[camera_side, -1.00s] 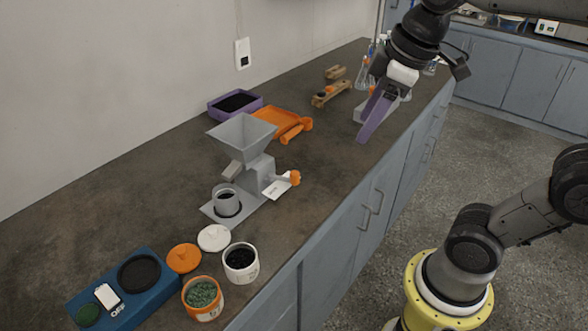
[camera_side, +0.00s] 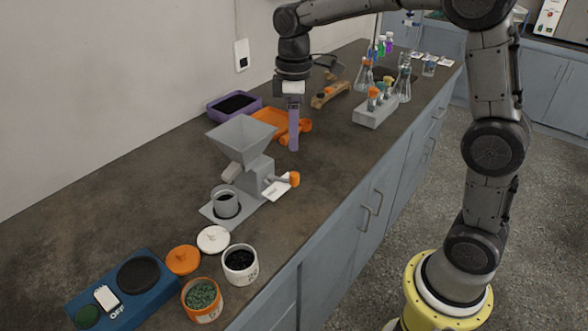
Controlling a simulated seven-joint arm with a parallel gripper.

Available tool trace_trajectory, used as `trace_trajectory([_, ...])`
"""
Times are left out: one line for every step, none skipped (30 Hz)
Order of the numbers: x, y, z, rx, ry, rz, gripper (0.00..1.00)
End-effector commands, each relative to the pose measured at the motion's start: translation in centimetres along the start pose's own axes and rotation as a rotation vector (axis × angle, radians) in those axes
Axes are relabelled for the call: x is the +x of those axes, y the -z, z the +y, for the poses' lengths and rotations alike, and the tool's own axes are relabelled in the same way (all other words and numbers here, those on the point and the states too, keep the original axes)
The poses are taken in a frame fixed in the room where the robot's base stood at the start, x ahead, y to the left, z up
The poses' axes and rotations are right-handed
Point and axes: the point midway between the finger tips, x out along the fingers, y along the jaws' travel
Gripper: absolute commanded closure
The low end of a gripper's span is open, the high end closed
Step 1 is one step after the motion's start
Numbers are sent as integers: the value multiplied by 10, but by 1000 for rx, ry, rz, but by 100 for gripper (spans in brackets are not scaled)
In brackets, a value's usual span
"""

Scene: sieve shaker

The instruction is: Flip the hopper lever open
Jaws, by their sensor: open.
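The grey hopper (camera_side: 242,135) stands on the bench near the middle, its funnel open at the top. Its lever with an orange knob (camera_side: 294,179) sticks out to the right of the body, over a white label. A grey cup (camera_side: 225,203) stands on the hopper's base plate (camera_side: 208,212) below the spout. My gripper (camera_side: 293,143) hangs pointing down, behind and above the lever knob and apart from it. It is open and empty, with its purple fingers seen nearly edge-on, so the gap between them is hidden.
An orange scoop tray (camera_side: 268,117) and a purple tray (camera_side: 213,106) lie behind the hopper. A rack of vials (camera_side: 368,117) and glass flasks stand at back right. White jar (camera_side: 240,264), orange jar (camera_side: 203,300) and blue shaker (camera_side: 76,306) occupy the front. Bench right of the lever is clear.

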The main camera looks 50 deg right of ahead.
Motion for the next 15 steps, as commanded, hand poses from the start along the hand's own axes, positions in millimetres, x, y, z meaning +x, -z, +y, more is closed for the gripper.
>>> trace_trajectory([11, -1, -1, 0, 4, -5, 41])
trace_trajectory([18, -1, -1, 0, 4, -6, 41])
trace_trajectory([26, -1, -1, 0, 4, -5, 41])
trace_trajectory([31, -1, -1, 0, 4, -4, 41])
trace_trajectory([38, -1, -1, 0, 4, -6, 41])
trace_trajectory([45, -1, -1, 0, 4, -5, 41])
trace_trajectory([51, -1, -1, 0, 4, -4, 41])
trace_trajectory([57, -1, -1, 0, 4, -5, 41])
trace_trajectory([64, -1, -1, 0, 3, -4, 41])
trace_trajectory([69, 0, -1, 0, 3, -4, 41])
trace_trajectory([74, -1, -1, 0, 4, -4, 41])
trace_trajectory([80, -1, -1, 0, 3, -3, 41])
trace_trajectory([84, -1, -1, 0, 3, -4, 41])
trace_trajectory([88, 0, -1, -1, 2, -3, 41])
trace_trajectory([92, 0, -1, -1, 2, -3, 41])
